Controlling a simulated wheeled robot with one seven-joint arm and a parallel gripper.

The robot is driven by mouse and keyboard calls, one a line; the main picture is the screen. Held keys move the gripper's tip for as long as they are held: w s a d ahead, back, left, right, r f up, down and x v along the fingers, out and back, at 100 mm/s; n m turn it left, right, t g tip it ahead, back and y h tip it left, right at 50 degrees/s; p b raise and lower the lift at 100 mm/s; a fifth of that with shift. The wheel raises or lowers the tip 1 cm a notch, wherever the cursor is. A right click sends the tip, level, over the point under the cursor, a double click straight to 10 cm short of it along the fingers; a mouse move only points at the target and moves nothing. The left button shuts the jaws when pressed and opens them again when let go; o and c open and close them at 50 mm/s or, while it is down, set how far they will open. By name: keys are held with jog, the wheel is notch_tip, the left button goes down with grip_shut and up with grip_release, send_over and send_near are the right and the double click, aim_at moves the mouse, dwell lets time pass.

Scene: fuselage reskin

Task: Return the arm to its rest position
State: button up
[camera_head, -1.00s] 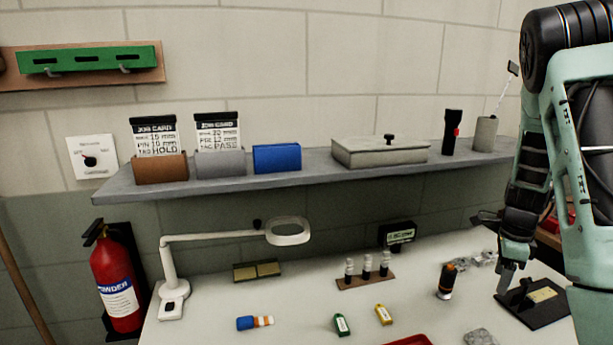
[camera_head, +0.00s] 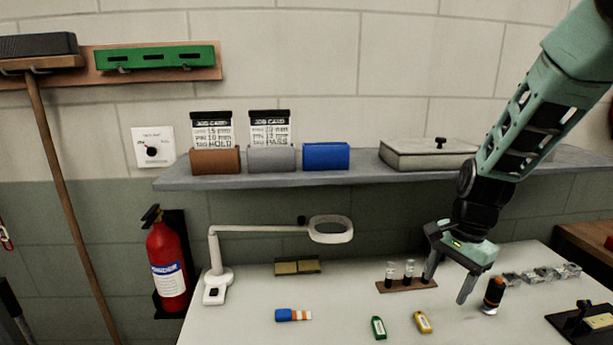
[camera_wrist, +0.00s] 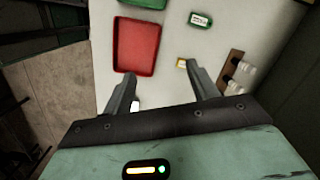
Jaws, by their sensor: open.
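My gripper (camera_head: 447,283) is open and empty, on my arm reaching down from the upper right in the head view. It hangs above the white table (camera_head: 350,325), between a small rack of vials (camera_head: 408,284) and a black bottle with an orange cap (camera_head: 493,295). One finger overlaps the right end of the rack in the picture; I cannot tell if they touch. In the wrist view the two fingers (camera_wrist: 165,95) are spread wide with nothing between them but the table top.
A red tray (camera_wrist: 137,45), a green tag (camera_wrist: 200,20) and a yellow tag (camera_head: 423,322) lie on the table. A magnifier lamp (camera_head: 217,285) stands at left. A grey shelf (camera_head: 370,176) with card holders and a lidded box (camera_head: 425,154) runs behind. A fire extinguisher (camera_head: 167,265) hangs at left.

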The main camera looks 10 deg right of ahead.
jog(key=s+a+r+n, duration=0.2)
jog(key=s+a+n, duration=0.3)
jog(key=a, duration=0.4)
jog(key=s+a+r+n, duration=0.2)
jog(key=s+a+n, duration=0.1)
jog(key=a+n, duration=0.45)
jog(key=s+a+r+n+h, duration=0.1)
jog(key=s+a+n, duration=0.6)
jog(key=s+n, duration=0.2)
jog(key=shift+s+r, duration=0.15)
jog(key=shift+s, duration=0.9)
jog(key=shift+s+a+n, duration=0.1)
jog(key=shift+s+n, duration=0.15)
jog(key=shift+n, duration=0.1)
jog(key=shift+c, duration=0.3)
